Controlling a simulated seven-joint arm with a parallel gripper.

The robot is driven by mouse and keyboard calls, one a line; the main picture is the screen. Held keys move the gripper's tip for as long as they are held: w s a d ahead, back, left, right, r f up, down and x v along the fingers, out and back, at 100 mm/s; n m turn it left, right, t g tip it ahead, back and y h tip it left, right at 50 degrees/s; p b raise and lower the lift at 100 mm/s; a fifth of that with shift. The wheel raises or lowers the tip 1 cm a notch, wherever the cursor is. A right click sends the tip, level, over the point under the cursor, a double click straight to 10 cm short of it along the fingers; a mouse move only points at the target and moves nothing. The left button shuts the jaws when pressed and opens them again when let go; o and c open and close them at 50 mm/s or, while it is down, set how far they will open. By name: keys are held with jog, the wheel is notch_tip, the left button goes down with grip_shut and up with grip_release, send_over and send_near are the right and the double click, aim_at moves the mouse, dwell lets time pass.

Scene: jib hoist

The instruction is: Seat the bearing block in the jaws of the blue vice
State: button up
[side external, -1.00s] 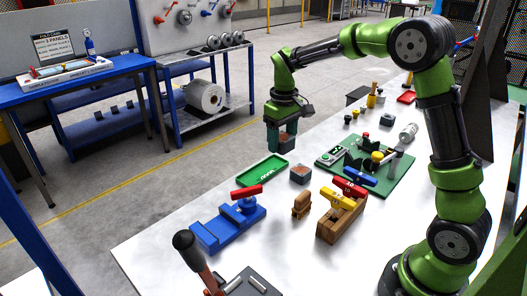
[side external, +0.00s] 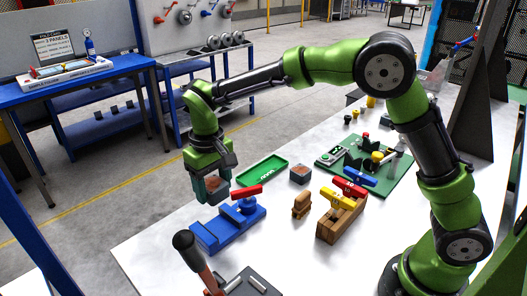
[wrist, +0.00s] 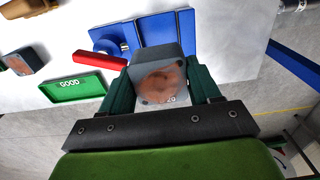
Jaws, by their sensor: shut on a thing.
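My gripper (side external: 213,193) is shut on a grey block with a round copper-brown face, the bearing block (side external: 213,184). In the wrist view the bearing block (wrist: 160,80) sits between the two dark green fingers, with part of a number showing on it. The blue vice (side external: 228,228) stands on the table with a red handle (side external: 246,191) on top. The block is held above the vice's left part, apart from it as far as I can tell. In the wrist view the vice (wrist: 185,30) lies behind the block, which hides part of it.
A green tray marked GOOD (side external: 262,171) lies behind the vice. A similar grey block (side external: 300,174) stands right of it. A brown block (side external: 301,205) and a wooden fixture with coloured handles (side external: 340,218) stand farther right. A lever (side external: 195,260) rises at the front.

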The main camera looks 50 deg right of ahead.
send_over(219, 229)
jog(key=shift+f, duration=4.1)
jog(key=shift+f, duration=0.4)
jog(key=o, duration=1.5)
jog(key=shift+f, duration=0.1)
jog(key=shift+d, duration=0.1)
jog(key=shift+c, duration=0.4)
jog(key=shift+r, duration=3.55)
